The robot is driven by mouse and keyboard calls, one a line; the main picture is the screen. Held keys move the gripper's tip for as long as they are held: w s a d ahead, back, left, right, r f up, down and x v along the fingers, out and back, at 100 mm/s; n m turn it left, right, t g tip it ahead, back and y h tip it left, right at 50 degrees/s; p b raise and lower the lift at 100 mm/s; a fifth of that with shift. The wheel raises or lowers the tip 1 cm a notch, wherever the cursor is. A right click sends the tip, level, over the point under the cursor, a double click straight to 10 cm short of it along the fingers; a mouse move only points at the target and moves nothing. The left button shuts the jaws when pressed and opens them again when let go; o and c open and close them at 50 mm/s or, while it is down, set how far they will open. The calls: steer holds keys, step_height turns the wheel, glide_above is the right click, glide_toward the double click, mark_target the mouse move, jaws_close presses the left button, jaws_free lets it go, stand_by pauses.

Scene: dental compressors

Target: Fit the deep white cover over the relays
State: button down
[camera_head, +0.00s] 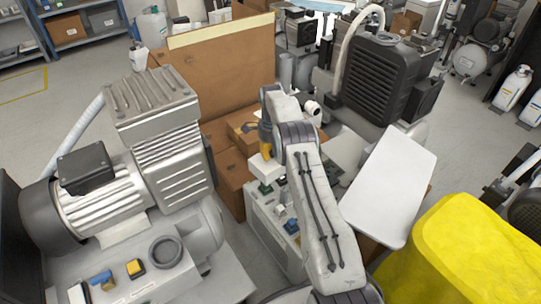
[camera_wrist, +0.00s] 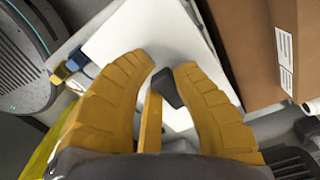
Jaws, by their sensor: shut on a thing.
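My gripper (camera_head: 266,137) has yellow fingers and points down over the pale control box (camera_head: 262,222) in the head view. It is shut on the white cover (camera_head: 265,167), a small white block under the fingers. In the wrist view the fingers (camera_wrist: 163,72) nearly meet over a broad white surface (camera_wrist: 125,38), which seems to be this cover seen close up. Small parts that look like the relays, green (camera_head: 265,187) and blue (camera_head: 291,226), sit on the box top. Blue and yellow parts (camera_wrist: 70,65) also show beside the white surface. The cover's underside is hidden.
Brown cardboard boxes (camera_head: 225,105) stand close behind and left of the control box; one shows at the wrist view's right (camera_wrist: 240,50). A grey compressor (camera_head: 150,165) fills the left. A black-housed machine (camera_head: 385,80) stands behind right, and a yellow object (camera_head: 465,255) at lower right.

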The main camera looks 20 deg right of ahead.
steer(key=shift+f, duration=0.15)
step_height(320, 180, down, 3)
steer(key=b, duration=0.3)
steer(key=shift+f+b, duration=0.2)
steer(key=shift+b, duration=0.15)
steer(key=shift+f, duration=0.75)
steer(key=shift+a, duration=0.15)
steer(key=shift+s+f+b, duration=0.15)
steer(key=shift+f+b, duration=1.8)
steer(key=shift+f, duration=0.85)
stand_by(0.7)
steer(key=c, duration=0.6)
jaws_free()
steer(key=shift+r, duration=0.1)
steer(key=shift+c, duration=0.2)
steer(key=shift+r, duration=0.15)
